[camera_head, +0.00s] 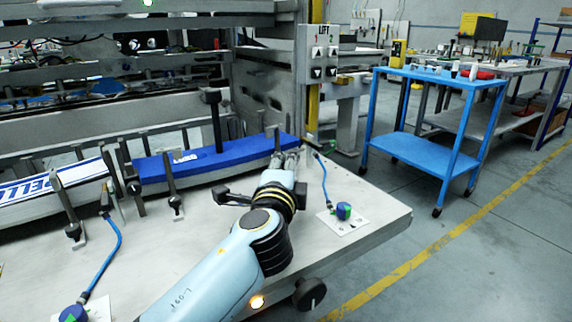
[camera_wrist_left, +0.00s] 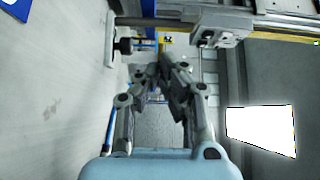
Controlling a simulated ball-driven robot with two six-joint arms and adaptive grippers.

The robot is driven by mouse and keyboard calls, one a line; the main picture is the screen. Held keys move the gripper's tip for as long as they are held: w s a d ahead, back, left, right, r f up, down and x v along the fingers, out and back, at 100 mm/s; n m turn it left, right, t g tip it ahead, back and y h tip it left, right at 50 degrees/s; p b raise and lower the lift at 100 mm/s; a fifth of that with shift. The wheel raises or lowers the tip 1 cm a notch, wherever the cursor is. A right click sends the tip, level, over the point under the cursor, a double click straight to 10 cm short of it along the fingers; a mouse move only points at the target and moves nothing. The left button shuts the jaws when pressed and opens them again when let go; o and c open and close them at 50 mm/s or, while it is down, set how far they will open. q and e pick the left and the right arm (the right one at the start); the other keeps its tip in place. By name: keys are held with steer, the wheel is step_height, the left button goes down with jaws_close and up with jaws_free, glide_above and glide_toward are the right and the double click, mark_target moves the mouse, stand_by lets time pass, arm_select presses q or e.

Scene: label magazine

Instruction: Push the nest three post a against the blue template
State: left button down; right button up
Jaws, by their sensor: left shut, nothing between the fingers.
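The blue template (camera_head: 232,159) is a long blue bar lying along the back of the grey table. A slim upright post (camera_head: 277,140) stands at its right end. Other upright posts (camera_head: 172,184) stand along its front and to its left. No readable label shows which one is nest three post a. My left gripper (camera_head: 290,155) is at the right end of the template, close to the right-hand post; I cannot tell whether they touch. In the left wrist view its fingers (camera_wrist_left: 165,62) are together with nothing between them. My right gripper is not in view.
A tall black-topped post (camera_head: 214,118) rises behind the template. A white and blue lettered strip (camera_head: 50,187) lies to the left. A blue hose (camera_head: 323,180) leads to a blue-green knob (camera_head: 343,210) near the right table edge. A blue cart (camera_head: 425,150) stands beyond.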

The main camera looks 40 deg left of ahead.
arm_select(q)
steer(key=x, duration=0.4)
steer(key=shift+w+a, duration=0.15)
steer(key=shift+w, duration=0.2)
steer(key=shift+w+a, duration=0.3)
steer(key=shift+w, duration=0.3)
steer(key=shift+a, duration=0.9)
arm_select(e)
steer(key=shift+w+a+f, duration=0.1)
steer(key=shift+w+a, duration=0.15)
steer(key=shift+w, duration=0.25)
arm_select(q)
steer(key=shift+f, duration=0.15)
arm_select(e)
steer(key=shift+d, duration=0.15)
